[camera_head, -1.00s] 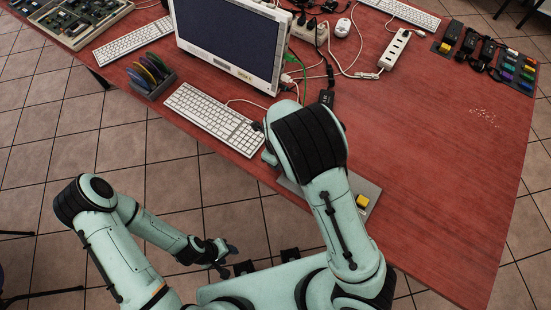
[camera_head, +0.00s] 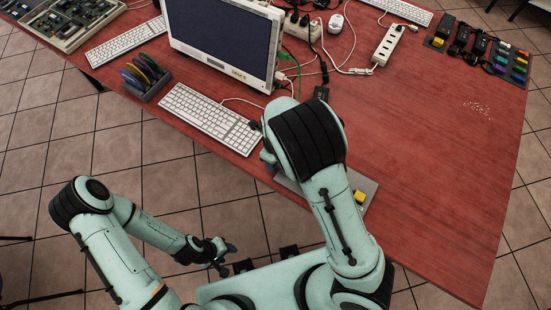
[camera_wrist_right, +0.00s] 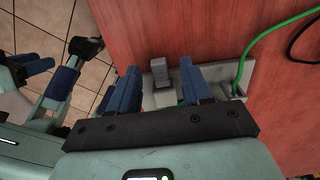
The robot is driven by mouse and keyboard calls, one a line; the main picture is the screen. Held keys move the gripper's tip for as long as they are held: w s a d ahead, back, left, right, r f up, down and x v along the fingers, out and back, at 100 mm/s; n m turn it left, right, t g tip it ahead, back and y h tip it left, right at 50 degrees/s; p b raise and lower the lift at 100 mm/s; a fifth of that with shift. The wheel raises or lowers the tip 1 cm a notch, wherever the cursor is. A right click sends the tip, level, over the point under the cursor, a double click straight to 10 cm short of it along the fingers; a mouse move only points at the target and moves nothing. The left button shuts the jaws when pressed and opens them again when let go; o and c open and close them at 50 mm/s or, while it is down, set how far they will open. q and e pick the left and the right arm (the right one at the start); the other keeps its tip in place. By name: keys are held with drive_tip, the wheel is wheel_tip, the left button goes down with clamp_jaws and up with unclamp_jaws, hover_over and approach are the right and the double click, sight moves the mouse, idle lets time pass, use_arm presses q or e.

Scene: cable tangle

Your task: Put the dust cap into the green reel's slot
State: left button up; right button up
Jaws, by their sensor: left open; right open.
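My right gripper (camera_wrist_right: 160,90) is open in the right wrist view, with its blue fingers on either side of a small grey upright piece (camera_wrist_right: 160,72) on a grey plate. I cannot tell whether this piece is the dust cap or whether the fingers touch it. In the head view my right arm hides this gripper. My left gripper (camera_head: 226,257) is open and empty in front of the table, low in the head view. A dark rack (camera_head: 155,92) of coloured discs stands at the table's left front edge; I cannot clearly make out the green reel or its slot.
The grey plate (camera_head: 367,187) carries a yellow block (camera_head: 359,197). A green cable (camera_wrist_right: 262,38) crosses the plate. A keyboard (camera_head: 212,118), a monitor (camera_head: 225,45) and a power strip (camera_head: 388,45) stand behind. The right half of the red table (camera_head: 430,160) is mostly clear.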

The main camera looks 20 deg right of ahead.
use_arm(q)
drive_tip(key=w+r+p, duration=0.3)
drive_tip(key=w+r, duration=0.1)
drive_tip(key=shift+r+t, duration=0.25)
drive_tip(key=shift+t, duration=0.05)
use_arm(e)
wheel_tip(320, 180, up, 13)
drive_tip(key=shift+f, duration=0.1)
